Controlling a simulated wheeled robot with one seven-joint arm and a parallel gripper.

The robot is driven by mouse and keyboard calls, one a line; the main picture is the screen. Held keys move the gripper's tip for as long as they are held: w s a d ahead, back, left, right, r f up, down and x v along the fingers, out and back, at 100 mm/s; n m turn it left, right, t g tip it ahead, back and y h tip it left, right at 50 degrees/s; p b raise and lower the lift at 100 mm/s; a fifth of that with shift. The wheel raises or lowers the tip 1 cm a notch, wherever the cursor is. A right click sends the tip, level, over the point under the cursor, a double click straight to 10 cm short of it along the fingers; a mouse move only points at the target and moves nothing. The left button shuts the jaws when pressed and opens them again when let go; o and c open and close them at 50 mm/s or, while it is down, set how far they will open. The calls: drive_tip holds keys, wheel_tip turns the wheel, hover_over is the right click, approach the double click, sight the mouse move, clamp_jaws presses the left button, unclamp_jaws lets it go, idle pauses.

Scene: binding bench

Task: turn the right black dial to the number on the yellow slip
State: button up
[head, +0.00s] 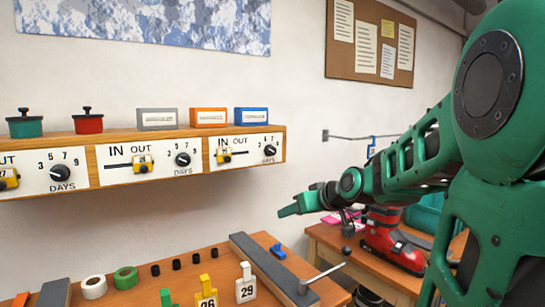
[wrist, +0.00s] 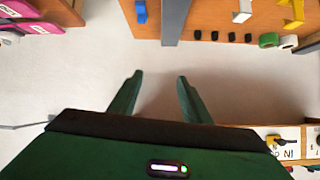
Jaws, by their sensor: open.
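The right black dial (head: 270,151) is on the rightmost white panel of the wooden shelf, above the word DAYS, with small numbers over it. Its pointer direction is too small to read. A yellow slip (head: 388,29) is pinned among white sheets on the cork board; its writing is too small to read. My gripper (head: 290,208) is in the air below and slightly right of the dial in the head view, apart from it. In the wrist view my gripper (wrist: 158,78) has its two fingers spread, with nothing between them.
Other black dials (head: 182,159) (head: 61,173) and yellow sliders (head: 224,156) line the shelf front. Small boxes (head: 209,118) and two pots (head: 88,121) stand on top. Below, a bench holds tape rolls (head: 126,277), number tags (head: 246,284) and a grey bar (head: 272,268).

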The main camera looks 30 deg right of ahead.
sight(273, 152)
drive_tip(key=w+d+r+t, duration=0.2)
drive_tip(key=w+r+t, duration=0.1)
drive_tip(key=r, duration=0.4)
drive_tip(key=w+d+r+t, duration=0.2)
drive_tip(key=w+r+t, duration=0.15)
drive_tip(key=r, duration=0.35)
drive_tip(key=shift+n, duration=0.3)
drive_tip(key=w, duration=1)
drive_tip(key=shift+w+a+f, duration=0.1)
drive_tip(key=shift+a, duration=0.15)
drive_tip(key=c, duration=1)
